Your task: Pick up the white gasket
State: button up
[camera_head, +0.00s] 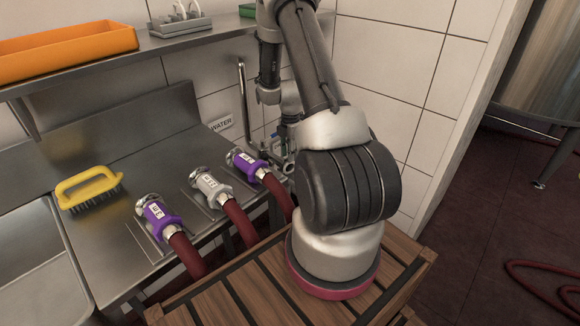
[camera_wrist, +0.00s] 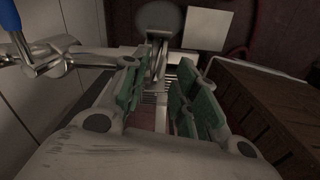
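I cannot make out a white gasket in either view. A grey holder (camera_head: 180,24) with small pale items stands on the upper shelf in the head view, but the items are too small to identify. My gripper (camera_wrist: 163,92) is open in the wrist view, its green-padded fingers apart. I see nothing clearly held between them; metal parts show beyond the fingertips. In the head view my gripper is mostly hidden behind my arm, low by the tiled wall.
An orange tray (camera_head: 65,52) sits on the shelf. Below are a yellow brush (camera_head: 88,187) and several hose couplings, including a left purple one (camera_head: 157,217) and a white one (camera_head: 210,188). A blue-handled valve (camera_wrist: 14,22) is close beside my gripper, left in the wrist view.

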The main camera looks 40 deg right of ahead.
jog(key=shift+f, duration=0.2)
grip_shut()
